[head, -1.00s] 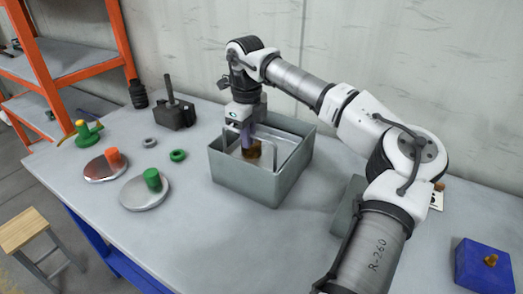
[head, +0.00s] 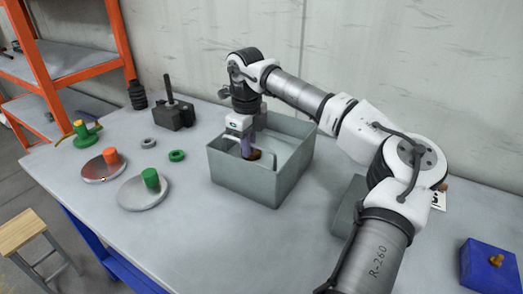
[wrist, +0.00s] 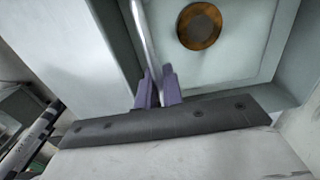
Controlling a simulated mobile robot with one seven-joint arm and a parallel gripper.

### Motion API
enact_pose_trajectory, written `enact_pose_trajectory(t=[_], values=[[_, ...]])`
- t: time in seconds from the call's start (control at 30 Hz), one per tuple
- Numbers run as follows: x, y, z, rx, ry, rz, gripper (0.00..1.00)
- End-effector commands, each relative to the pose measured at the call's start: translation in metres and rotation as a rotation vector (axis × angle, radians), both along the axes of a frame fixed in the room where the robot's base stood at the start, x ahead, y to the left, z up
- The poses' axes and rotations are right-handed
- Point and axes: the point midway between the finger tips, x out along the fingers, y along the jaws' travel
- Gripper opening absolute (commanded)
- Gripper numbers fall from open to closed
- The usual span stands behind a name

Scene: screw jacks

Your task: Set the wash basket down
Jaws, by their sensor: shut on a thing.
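My gripper (head: 248,150) points down into the open grey tank (head: 245,185) on the bench. In the wrist view its purple fingers (wrist: 158,88) are shut on the thin metal handle (wrist: 143,35) of the wash basket. A round brown part (wrist: 199,26) lies in the basket, beside the handle.
Left of the tank are a green ring (head: 177,156), a grey ring (head: 148,143), two round plates with an orange (head: 109,156) and a green knob (head: 151,180), and a dark block (head: 174,116). A blue block (head: 487,266) sits at far right.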

Motion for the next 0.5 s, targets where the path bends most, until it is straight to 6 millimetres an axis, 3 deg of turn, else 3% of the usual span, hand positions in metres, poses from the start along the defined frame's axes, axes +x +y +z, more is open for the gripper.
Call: enact_pose_trajectory(t=[0.5], values=[[-0.002, -0.001, -0.02, -0.004, 0.01, 0.002, 0.0]])
